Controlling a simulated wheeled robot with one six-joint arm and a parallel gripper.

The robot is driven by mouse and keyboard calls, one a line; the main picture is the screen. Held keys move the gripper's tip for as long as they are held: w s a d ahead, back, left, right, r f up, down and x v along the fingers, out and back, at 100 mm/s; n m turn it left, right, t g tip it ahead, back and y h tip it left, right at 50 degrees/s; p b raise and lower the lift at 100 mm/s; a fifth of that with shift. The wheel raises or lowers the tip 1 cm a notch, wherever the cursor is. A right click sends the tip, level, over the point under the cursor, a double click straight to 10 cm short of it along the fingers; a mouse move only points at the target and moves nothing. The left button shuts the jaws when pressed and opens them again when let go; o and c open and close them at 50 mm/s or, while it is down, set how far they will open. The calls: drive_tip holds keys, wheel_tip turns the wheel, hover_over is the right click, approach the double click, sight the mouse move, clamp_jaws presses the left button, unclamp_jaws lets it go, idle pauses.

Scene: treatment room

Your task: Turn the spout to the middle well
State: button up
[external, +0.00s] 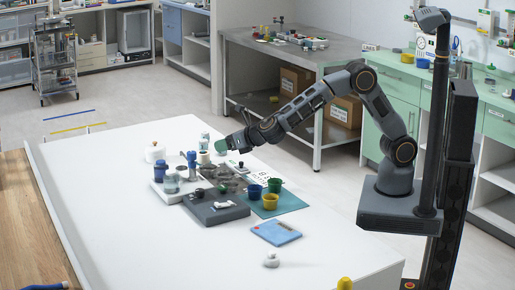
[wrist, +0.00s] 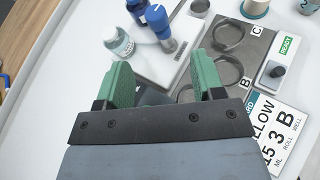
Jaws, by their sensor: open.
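My gripper (wrist: 158,75) has green finger pads, standing apart with nothing held between them. In the external view my gripper (external: 222,147) is above the far part of the white table. Below it in the wrist view is a grey plate with round wells; the well by the letter B (wrist: 241,78) and the well by the letter C (wrist: 238,30) show. Another ring is partly covered by my right finger. A dark grey shape shows between the fingers; I cannot tell whether it is the spout. I cannot make out the spout clearly in either view.
A clear bottle (wrist: 118,42) stands left. A printed card (wrist: 280,125) lies right. Yellow (external: 270,201) and blue cups stand on a teal mat (external: 290,203). The near table is mostly clear.

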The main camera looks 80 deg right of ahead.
sight(193, 152)
drive_tip(key=shift+n, duration=0.9)
drive_tip(key=p+x, duration=0.1)
drive_tip(key=x, duration=0.3)
drive_tip(key=p+x, duration=0.1)
drive_tip(key=x, duration=0.4)
drive_tip(key=p+x, duration=0.1)
drive_tip(key=x, duration=0.3)
drive_tip(key=shift+w+a, duration=0.3)
drive_tip(key=shift+w, duration=0.15)
clamp_jaws()
